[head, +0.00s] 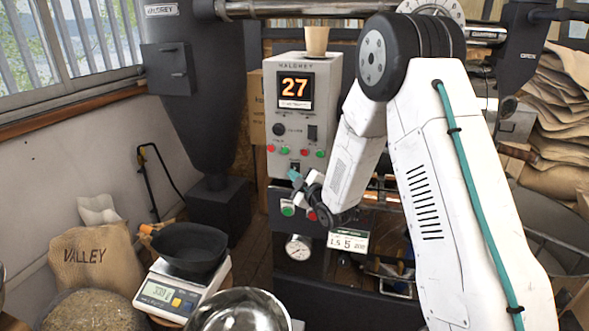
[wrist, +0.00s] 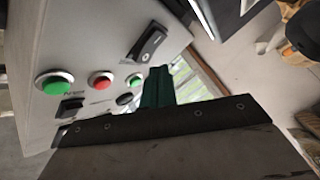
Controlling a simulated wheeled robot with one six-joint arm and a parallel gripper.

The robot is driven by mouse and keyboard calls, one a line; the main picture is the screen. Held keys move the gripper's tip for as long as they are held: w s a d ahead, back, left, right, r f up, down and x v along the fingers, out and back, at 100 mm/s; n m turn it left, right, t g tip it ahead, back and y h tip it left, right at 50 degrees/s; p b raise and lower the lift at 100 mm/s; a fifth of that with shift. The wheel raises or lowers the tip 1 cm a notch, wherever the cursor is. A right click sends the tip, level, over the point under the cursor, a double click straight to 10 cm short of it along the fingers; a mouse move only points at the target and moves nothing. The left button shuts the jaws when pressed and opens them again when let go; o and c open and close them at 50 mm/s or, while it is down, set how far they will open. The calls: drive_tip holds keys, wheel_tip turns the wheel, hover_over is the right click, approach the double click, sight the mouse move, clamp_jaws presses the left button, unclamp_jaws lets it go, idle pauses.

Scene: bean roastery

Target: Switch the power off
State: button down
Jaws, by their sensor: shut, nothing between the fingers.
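A pale grey control box (head: 345,85) with a lit orange "27" display (head: 295,86) stands in the middle of the head view. Its front carries a black rocker switch (head: 312,132), a black knob (head: 279,130), red and green buttons, and a small dark switch (head: 295,167) low down. My gripper (head: 295,177) is in front of the box's lower edge, near that switch. In the wrist view, its teal fingers (wrist: 157,88) are shut and empty, with a black rocker (wrist: 148,42) beyond them and a dark switch (wrist: 70,107) to the left. Contact and the power label cannot be made out.
A paper cup (head: 316,40) stands on the box. Green and red buttons (head: 288,208) and a pressure gauge (head: 299,247) sit below my gripper. A scale (head: 170,296) with a black pan stands at lower left, beside a metal bowl (head: 238,312). Sacks (head: 565,110) fill the right.

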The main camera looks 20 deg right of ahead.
drive_tip(key=shift+w, duration=0.1)
idle(0.3)
drive_tip(key=shift+w+d, duration=0.25)
drive_tip(key=shift+w+d+r, duration=0.1)
drive_tip(key=shift+w+d, duration=0.05)
drive_tip(key=shift+w, duration=0.1)
idle(0.6)
idle(0.3)
drive_tip(key=shift+s+a, duration=0.45)
drive_tip(key=shift+s, duration=0.15)
drive_tip(key=shift+s, duration=0.1)
drive_tip(key=s+a, duration=0.1)
drive_tip(key=s, duration=0.1)
drive_tip(key=s+a, duration=0.1)
drive_tip(key=s, duration=0.1)
drive_tip(key=shift+a+f, duration=0.35)
drive_tip(key=shift+f, duration=0.05)
